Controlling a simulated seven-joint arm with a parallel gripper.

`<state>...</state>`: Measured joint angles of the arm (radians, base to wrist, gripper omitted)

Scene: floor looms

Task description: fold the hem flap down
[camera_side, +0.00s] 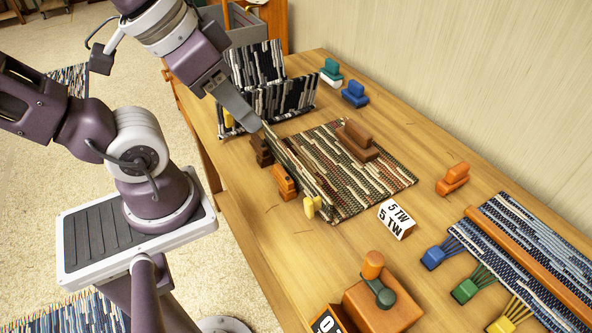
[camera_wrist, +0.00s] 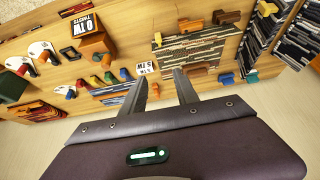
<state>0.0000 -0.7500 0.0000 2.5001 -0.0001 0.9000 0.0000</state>
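The woven mat (camera_side: 385,172) lies on the table with a brown block (camera_side: 357,140) on it. Its hem flap (camera_side: 295,170) stands raised along the left edge in the side view, with a yellow tab (camera_side: 312,206) at its near end. The mat (camera_wrist: 205,53) and yellow tab (camera_wrist: 158,40) also show in the wrist view. My gripper (camera_side: 256,125) is over the flap's far end; I cannot tell whether it touches. In the wrist view my gripper (camera_wrist: 161,72) has its two fingers apart, with nothing seen between them.
A dark brown block (camera_side: 262,150) and an orange block (camera_side: 285,183) sit beside the flap. Striped upright panels (camera_side: 285,98) stand behind. A "5 TW" sign (camera_side: 396,219), an orange block (camera_side: 453,179) and a lever box (camera_side: 383,300) are nearer.

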